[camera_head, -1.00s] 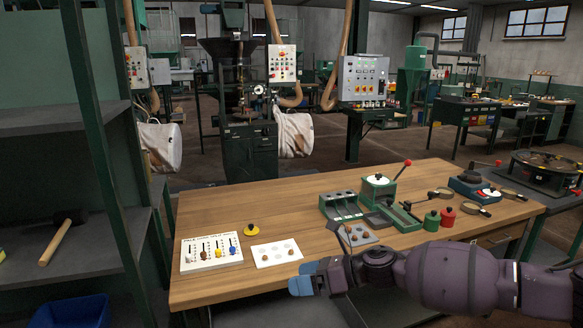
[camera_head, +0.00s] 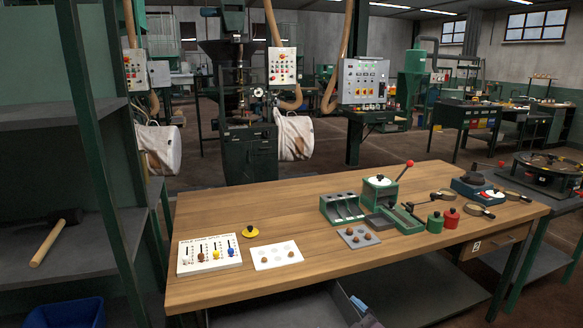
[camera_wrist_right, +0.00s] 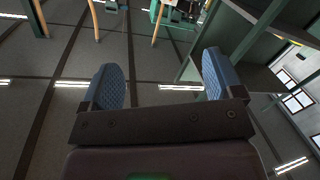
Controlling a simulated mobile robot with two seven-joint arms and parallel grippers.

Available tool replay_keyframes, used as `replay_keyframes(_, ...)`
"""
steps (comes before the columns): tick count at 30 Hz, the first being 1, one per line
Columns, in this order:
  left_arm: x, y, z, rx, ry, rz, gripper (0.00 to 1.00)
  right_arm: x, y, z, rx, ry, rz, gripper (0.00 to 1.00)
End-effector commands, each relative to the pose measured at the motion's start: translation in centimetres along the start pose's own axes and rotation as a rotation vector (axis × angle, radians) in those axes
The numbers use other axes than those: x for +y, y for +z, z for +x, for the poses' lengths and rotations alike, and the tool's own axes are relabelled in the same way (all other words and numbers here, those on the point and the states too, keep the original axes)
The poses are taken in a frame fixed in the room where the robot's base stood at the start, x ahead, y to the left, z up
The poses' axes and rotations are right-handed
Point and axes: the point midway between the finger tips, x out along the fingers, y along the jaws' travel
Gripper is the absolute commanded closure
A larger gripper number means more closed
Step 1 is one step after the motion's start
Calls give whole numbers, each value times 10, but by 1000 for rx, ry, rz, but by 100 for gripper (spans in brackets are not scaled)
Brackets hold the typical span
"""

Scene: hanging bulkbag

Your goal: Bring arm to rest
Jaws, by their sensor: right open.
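My right gripper (camera_wrist_right: 158,82) shows in the right wrist view, its two blue ribbed fingers wide apart with nothing between them. In the head view only small blue bits of my right gripper (camera_head: 358,304) show at the bottom, below the front edge of the wooden table (camera_head: 330,262). The rest of the right arm is out of the head view. My left arm and gripper are in neither view.
On the table are a number board (camera_head: 209,254), a white card (camera_head: 276,255), a green press (camera_head: 380,189) and red and green pots. A shelf rack (camera_head: 105,170) with a mallet (camera_head: 48,242) stands left. A blue bin (camera_head: 64,314) is at the bottom left.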

Motion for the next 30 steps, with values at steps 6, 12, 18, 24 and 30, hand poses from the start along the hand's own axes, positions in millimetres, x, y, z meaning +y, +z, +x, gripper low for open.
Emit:
replay_keyframes(6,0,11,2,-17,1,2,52,1,76,-66,-185,111,229,14)
replay_keyframes(12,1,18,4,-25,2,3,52,-5,137,-138,-336,215,357,14)
replay_keyframes(18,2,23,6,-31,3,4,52,-28,193,-218,-507,295,444,14)
replay_keyframes(24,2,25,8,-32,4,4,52,-59,219,-270,-620,308,494,14)
replay_keyframes(30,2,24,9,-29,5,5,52,-67,225,-284,-650,306,501,14)
